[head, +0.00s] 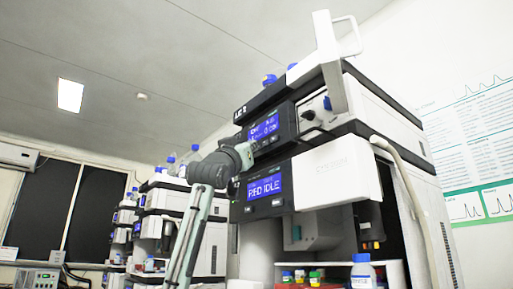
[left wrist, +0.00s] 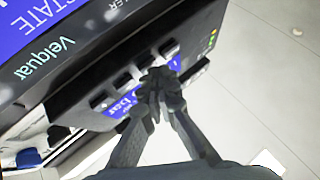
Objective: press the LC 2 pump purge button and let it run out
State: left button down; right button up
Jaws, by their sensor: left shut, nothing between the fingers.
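The nearest instrument stack (head: 350,100) stands right of centre in the head view. My left gripper (head: 252,149) is shut and empty, at the lower left edge of this panel. In the left wrist view the shut fingertips (left wrist: 163,78) lie over the panel's button row and hide part of it and of the blue display (left wrist: 124,102). I cannot tell whether they touch a button. My right gripper is not in view.
A blue-capped bottle (head: 362,274) and coloured vials stand below. A hose (head: 405,170) runs down the right side. More stacks (head: 165,205) stand at the back left.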

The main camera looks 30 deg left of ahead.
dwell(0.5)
pick_arm(q)
jog(key=shift+s+a, duration=0.25)
jog(key=shift+s, duration=0.45)
jog(key=s, duration=0.1)
jog(key=s+a+b, duration=0.1)
jog(key=s, duration=0.1)
jog(key=s+a, duration=0.1)
jog(key=shift+s+b, duration=0.3)
jog(key=shift+b, duration=0.05)
dwell(0.7)
